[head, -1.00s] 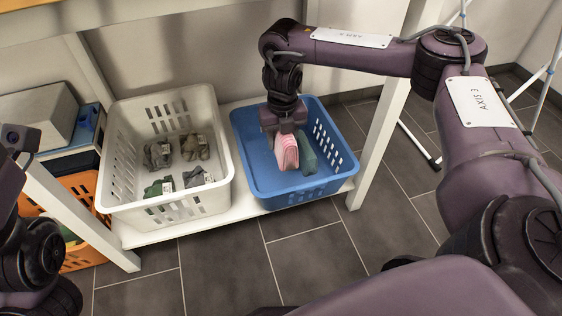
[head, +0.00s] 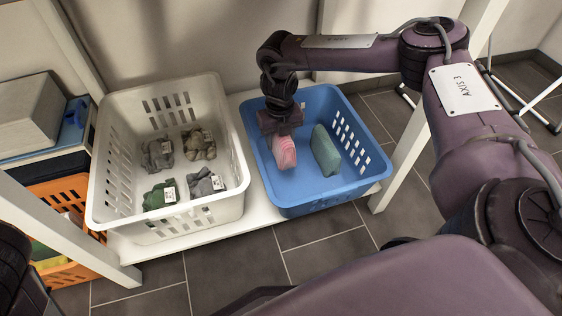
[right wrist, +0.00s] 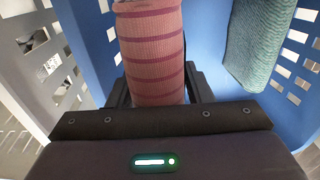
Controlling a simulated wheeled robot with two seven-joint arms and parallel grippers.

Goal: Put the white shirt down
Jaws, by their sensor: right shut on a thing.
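A folded pink cloth with darker red stripes (head: 284,153) hangs in the jaws of my right gripper (head: 280,130), inside the blue basket (head: 310,195). In the right wrist view the striped cloth (right wrist: 152,50) stands upright between the fingers, which are mostly hidden behind the gripper body. I cannot tell whether its lower edge touches the basket floor. No plainly white shirt shows. My left gripper is out of view; only a dark part of my left arm shows at the lower left.
A folded green cloth (head: 325,150) stands in the blue basket, right of the striped one, with a gap between. The white basket (head: 238,200) holds several small grey, brown and green bundles. An orange basket (head: 72,190) sits at far left. Blue floor around the cloths is bare.

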